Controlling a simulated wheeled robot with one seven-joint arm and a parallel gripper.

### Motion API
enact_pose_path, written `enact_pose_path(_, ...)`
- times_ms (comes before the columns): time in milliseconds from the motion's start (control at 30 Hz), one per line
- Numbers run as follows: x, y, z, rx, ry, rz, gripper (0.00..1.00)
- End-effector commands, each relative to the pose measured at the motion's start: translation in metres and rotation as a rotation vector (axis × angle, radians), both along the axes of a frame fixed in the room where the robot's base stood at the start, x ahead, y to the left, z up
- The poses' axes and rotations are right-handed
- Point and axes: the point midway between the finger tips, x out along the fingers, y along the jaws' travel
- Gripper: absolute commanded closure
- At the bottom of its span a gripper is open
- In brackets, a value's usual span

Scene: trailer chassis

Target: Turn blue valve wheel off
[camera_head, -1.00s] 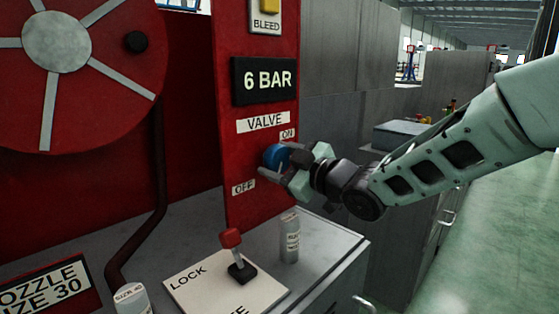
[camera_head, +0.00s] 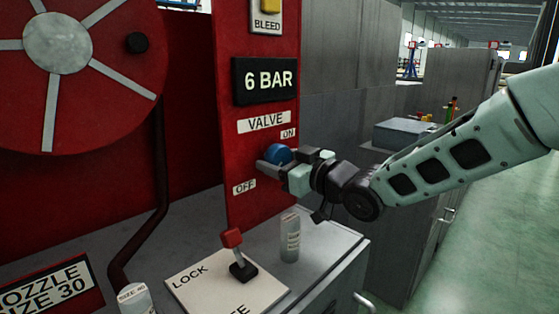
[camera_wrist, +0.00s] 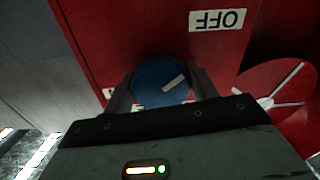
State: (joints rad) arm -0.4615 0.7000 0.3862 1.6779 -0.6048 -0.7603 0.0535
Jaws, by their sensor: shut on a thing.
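The blue valve wheel (camera_head: 279,154) sits on the red panel (camera_head: 262,205) below the VALVE label, between the ON label (camera_head: 289,133) and the OFF label (camera_head: 244,187). In the wrist view the wheel (camera_wrist: 160,83) lies between my two fingers and carries a pale pointer mark, slanted toward the upper right side. The OFF label (camera_wrist: 217,19) shows upside down there. My gripper (camera_head: 277,168) is shut on the wheel from the front right. In the head view, my gripper hides the wheel's lower part.
Below the panel, a lever with a red knob (camera_head: 232,238) stands on a plate marked LOCK. A small grey cylinder (camera_head: 290,238) stands beside it on the grey bench. A red hose reel (camera_head: 100,110) is at the left. A yellow BLEED button (camera_head: 270,6) is above.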

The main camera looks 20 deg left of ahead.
Motion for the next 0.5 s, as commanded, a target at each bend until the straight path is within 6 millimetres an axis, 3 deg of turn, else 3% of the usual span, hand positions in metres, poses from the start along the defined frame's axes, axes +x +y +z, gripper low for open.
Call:
enact_pose_path(267, 0.0008, -0.0009, -0.0023, -0.001, 0.006, -0.003, 0.65)
enact_pose_path(300, 0.0008, -0.0009, -0.0023, -0.001, 0.006, -0.003, 0.37)
enact_pose_path(367, 0.0007, -0.0008, -0.0022, -0.001, 0.006, -0.003, 0.21)
enact_pose_path(500, 0.0004, -0.0005, -0.0014, -0.001, 0.005, -0.001, 0.21)
